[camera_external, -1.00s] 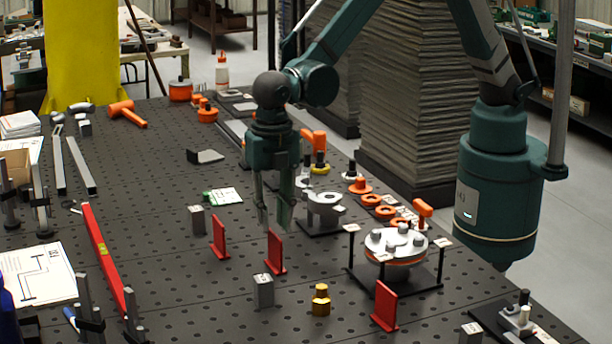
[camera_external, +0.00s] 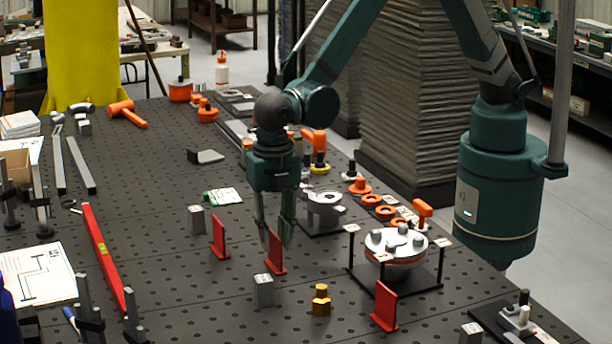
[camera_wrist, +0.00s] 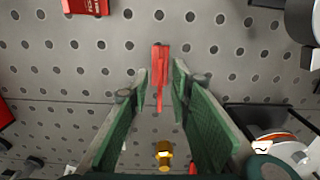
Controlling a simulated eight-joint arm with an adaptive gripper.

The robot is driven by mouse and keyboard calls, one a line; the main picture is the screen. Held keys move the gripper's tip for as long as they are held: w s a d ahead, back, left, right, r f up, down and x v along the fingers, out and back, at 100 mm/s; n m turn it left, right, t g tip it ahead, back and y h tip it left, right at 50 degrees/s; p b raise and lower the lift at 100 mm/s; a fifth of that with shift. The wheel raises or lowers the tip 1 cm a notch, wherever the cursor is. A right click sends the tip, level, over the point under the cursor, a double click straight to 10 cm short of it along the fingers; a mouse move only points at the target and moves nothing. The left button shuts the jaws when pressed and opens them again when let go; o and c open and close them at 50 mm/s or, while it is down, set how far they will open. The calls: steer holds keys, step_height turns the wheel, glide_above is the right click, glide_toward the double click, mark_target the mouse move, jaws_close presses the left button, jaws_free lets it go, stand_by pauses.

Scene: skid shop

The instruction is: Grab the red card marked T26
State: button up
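Three upright red cards stand on the dark perforated table: one at left (camera_external: 219,238), one in the middle (camera_external: 277,256) and one at front right (camera_external: 384,307). No T26 mark can be read on any of them. My gripper (camera_external: 275,247) points down at the middle card, its fingers open and reaching down around the card's upper part. In the wrist view my gripper (camera_wrist: 161,72) is open, with the narrow edge of a red card (camera_wrist: 160,72) between the fingertips and gaps on both sides. Another red card (camera_wrist: 86,6) shows at the top left there.
Grey blocks (camera_external: 264,291) (camera_external: 196,220) and a brass hex piece (camera_external: 320,300) stand close by. A round flanged fixture on a stand (camera_external: 395,242) is to the right, and a grey clamp-like part (camera_external: 324,207) is just behind. A long red level (camera_external: 103,258) lies at left.

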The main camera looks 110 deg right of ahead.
steer(key=shift+f, duration=0.9)
steer(key=shift+c, duration=0.3)
jaws_close()
